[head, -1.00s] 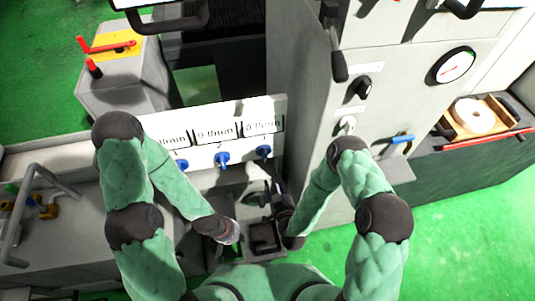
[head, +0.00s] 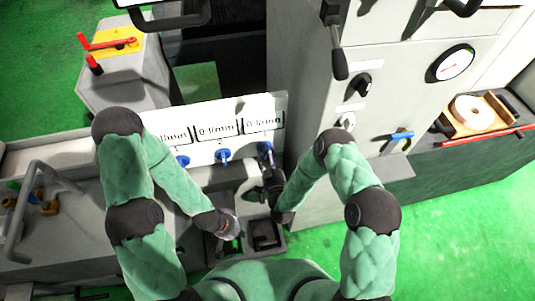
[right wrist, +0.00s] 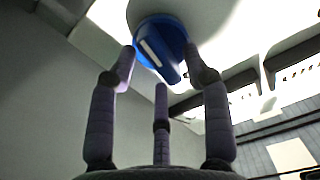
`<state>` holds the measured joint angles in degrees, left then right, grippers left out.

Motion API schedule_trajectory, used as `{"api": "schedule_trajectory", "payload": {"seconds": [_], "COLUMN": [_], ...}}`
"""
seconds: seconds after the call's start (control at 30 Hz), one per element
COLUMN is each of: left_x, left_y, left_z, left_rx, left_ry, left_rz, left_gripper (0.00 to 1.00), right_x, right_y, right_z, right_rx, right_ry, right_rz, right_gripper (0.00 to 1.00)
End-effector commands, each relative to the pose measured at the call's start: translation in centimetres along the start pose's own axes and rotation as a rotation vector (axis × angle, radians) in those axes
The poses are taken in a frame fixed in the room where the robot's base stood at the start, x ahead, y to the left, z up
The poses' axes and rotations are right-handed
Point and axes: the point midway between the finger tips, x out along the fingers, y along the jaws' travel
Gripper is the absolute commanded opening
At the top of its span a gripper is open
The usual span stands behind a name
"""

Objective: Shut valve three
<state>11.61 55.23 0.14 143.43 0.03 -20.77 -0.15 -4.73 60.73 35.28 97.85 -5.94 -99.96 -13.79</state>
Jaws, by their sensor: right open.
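Three blue valves sit in a row on a white panel, each under a display reading about 0 l/min. Valve three (head: 265,148) is the rightmost, partly hidden by my right gripper (head: 268,166), which is just below it. In the right wrist view, its blue knob (right wrist: 163,42) with a white stripe is ahead of my open right gripper (right wrist: 162,65). Two fingertips are at either side of the knob and the third is below; contact cannot be told. My left gripper (head: 232,232) is low, near the grey trays, and its jaws are unclear.
The middle valve (head: 223,156) and the left valve (head: 183,161) are beside valve three. A tall grey cabinet (head: 305,110) with knobs and a gauge (head: 451,64) stands close on the right. A grey bent rail (head: 25,200) is at the left.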

Motion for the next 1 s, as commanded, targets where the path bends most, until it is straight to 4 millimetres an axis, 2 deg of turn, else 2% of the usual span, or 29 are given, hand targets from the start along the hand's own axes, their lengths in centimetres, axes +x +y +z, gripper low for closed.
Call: {"api": "schedule_trajectory", "payload": {"seconds": [0.13, 0.43, 0.47, 0.6, 0.63, 1.0], "left_x": [0.04, 0.04, 0.04, 0.04, 0.04, 0.27], "left_y": [-0.01, -0.01, -0.01, -0.01, -0.01, -0.10], "left_z": [0.00, 0.00, 0.00, 0.00, 0.00, -0.01], "left_rx": [0.000, 0.000, 0.000, 0.000, 0.000, 0.000], "left_ry": [0.000, 0.000, 0.000, 0.000, 0.000, 0.000], "left_rz": [0.000, 0.000, 0.000, 0.000, 0.000, 0.000], "left_gripper": [0.00, 0.00, 0.00, 0.00, 0.00, 0.00], "right_x": [0.97, 1.20, 1.20, 1.19, 1.19, 1.20], "right_y": [-0.01, -0.01, -0.01, -0.01, 0.00, 0.03], "right_z": [0.02, 0.00, 0.00, -0.01, -0.01, 0.02], "right_rx": [0.000, 0.000, 0.000, 0.000, 0.000, 0.033], "right_ry": [0.000, -0.001, -0.001, 0.000, 0.000, 0.001], "right_rz": [0.000, 0.000, 0.000, 0.000, 0.000, 0.000], "right_gripper": [0.49, 0.49, 0.46, 0.07, 0.00, 0.00]}}
